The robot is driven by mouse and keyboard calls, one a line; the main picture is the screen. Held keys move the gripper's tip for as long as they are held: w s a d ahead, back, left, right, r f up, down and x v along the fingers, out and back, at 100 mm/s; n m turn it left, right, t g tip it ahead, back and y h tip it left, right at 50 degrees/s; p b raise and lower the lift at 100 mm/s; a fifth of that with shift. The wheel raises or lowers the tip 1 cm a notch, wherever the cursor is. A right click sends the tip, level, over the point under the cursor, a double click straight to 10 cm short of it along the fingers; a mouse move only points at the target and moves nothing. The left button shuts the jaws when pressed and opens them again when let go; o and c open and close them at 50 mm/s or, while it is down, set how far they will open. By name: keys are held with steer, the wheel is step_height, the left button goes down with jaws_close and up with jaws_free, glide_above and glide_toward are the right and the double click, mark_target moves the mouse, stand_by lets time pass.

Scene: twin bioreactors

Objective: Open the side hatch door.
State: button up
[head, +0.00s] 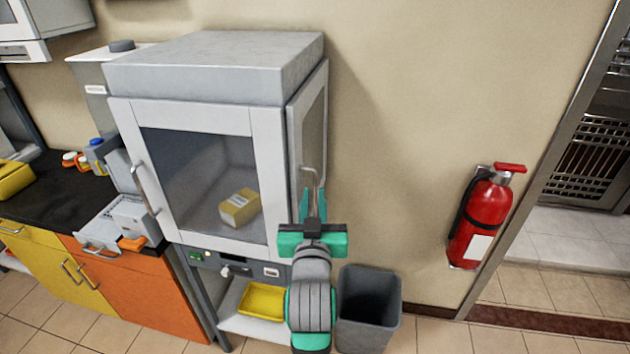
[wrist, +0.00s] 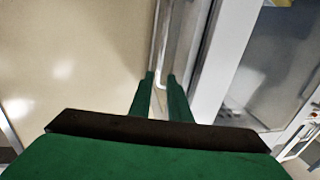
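The side hatch door (head: 312,125) is a grey-framed glass panel on the right side of the white cabinet, and it looks closed. Its upright metal handle (head: 307,178) stands near the lower part of the door; it also shows in the wrist view (wrist: 158,45). My gripper (head: 313,192) is at the handle's lower end. In the wrist view my gripper (wrist: 161,76) has its two green fingers apart, with the handle's lower end between or just beyond the tips. I see a gap between the fingers and cannot tell whether either touches the bar.
The cabinet's front glass door (head: 200,175) is shut, with a yellow box (head: 240,208) inside. A grey bin (head: 368,310) stands below, beside my arm. A red fire extinguisher (head: 482,220) hangs on the wall at right. The wall right of the hatch is clear.

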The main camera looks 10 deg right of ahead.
mark_target(315, 183)
steer(key=x, duration=0.5)
steer(key=shift+w+d, duration=0.15)
steer(key=shift+w, duration=0.8)
steer(key=shift+d, duration=0.1)
jaws_close()
